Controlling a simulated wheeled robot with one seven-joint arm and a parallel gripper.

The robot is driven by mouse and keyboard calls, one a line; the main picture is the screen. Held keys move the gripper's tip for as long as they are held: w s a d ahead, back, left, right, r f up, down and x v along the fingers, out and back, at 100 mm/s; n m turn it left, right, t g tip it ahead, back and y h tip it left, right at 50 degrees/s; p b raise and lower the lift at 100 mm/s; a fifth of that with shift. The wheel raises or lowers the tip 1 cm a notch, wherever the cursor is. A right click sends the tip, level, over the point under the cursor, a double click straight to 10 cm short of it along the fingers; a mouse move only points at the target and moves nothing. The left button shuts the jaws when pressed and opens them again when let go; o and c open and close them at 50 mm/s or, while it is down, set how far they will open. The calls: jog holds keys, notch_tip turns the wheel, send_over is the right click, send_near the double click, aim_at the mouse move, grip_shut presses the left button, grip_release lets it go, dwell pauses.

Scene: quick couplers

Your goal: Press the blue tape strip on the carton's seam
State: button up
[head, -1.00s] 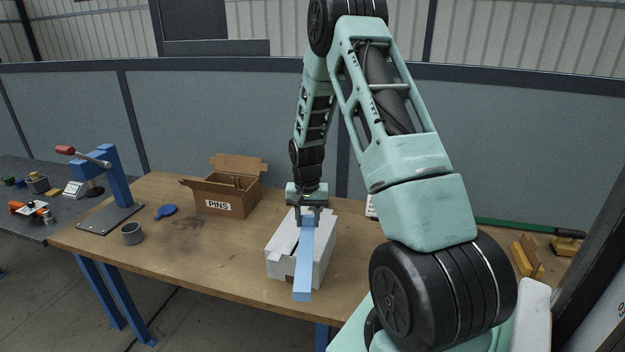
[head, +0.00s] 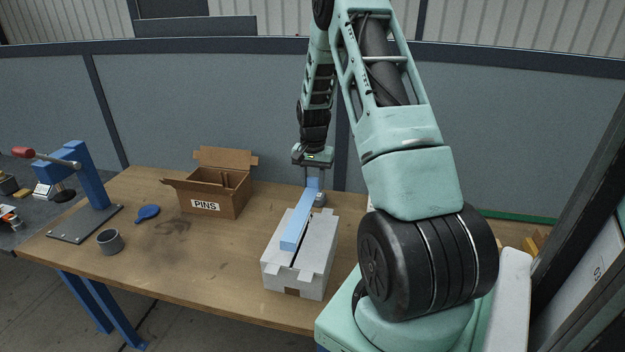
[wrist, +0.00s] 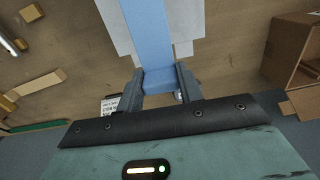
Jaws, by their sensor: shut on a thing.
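The white carton (head: 318,262) stands on the workbench, its top flaps meeting at a dark lengthwise seam (head: 295,262). My gripper (head: 313,180) is beyond the carton's far end, shut on the far end of the blue tape strip (head: 300,220). The strip reaches back over the carton's top, its near end over the left flap, just left of the visible seam. I cannot tell whether it touches the carton. In the wrist view the strip (wrist: 150,30) runs from between the fingers (wrist: 158,82) over the white carton (wrist: 117,30), hiding the seam.
A small grey round object (head: 320,200) stands just behind the carton. An open brown PINS box (head: 212,199), a blue paddle-like item (head: 148,212), a grey cup (head: 110,241) and a blue press (head: 88,185) are to the left. The bench (head: 190,265) is clear between them and the carton.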

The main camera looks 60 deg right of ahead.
jog(key=shift+f+b, duration=1.95)
jog(key=shift+f, duration=0.95)
jog(key=shift+f, duration=1.8)
jog(key=o, duration=0.9)
jog(key=shift+f, duration=0.1)
jog(key=shift+s, duration=0.1)
notch_tip(320, 180, up, 18)
jog(key=b, duration=0.4)
jog(key=shift+f, duration=0.15)
